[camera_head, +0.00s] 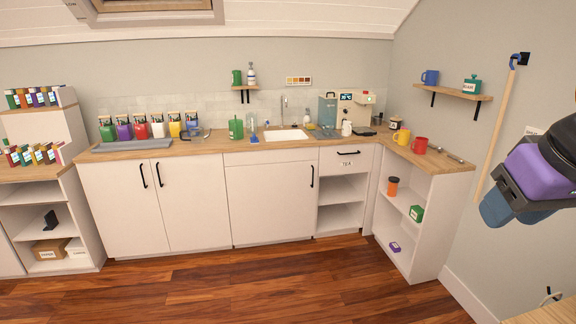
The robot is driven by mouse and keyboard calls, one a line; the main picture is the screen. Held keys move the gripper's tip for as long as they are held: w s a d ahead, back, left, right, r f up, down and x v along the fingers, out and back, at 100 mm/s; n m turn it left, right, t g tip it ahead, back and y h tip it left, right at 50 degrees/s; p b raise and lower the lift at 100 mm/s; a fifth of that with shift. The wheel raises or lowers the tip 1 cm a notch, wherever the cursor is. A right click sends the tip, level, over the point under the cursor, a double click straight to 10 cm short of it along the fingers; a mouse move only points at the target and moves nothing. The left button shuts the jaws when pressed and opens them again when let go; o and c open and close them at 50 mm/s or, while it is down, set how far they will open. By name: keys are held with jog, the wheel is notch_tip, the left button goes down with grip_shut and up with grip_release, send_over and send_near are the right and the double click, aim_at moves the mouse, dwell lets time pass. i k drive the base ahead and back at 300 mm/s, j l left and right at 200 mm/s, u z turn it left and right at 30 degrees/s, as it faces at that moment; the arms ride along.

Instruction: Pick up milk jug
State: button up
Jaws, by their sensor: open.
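A small white jug (347,128), which looks like the milk jug, stands upright on the wooden counter in front of the coffee machine (357,108), right of the sink. It is small and far off, so its handle side is hard to make out. Part of my arm, dark with purple and blue parts, shows at the right edge, far from the jug and nearer to me. No gripper fingertips can be made out.
Yellow (401,137) and red (419,145) mugs stand on the right counter (440,161). A green container (236,128) stands left of the sink (287,135). A shelf (455,91) sticks out from the right wall. The wooden floor (270,285) before the cabinets is clear.

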aim_at(347, 128)
jog(key=i, duration=1.8)
jog(key=i+z, duration=0.1)
jog(key=i, duration=0.8)
jog(key=i+j+z, duration=0.15)
jog(key=i, duration=0.7)
jog(key=i+j+z, duration=0.35)
jog(key=i, duration=0.15)
jog(key=i+j+z, duration=0.35)
jog(key=i, duration=0.15)
jog(key=l, duration=0.1)
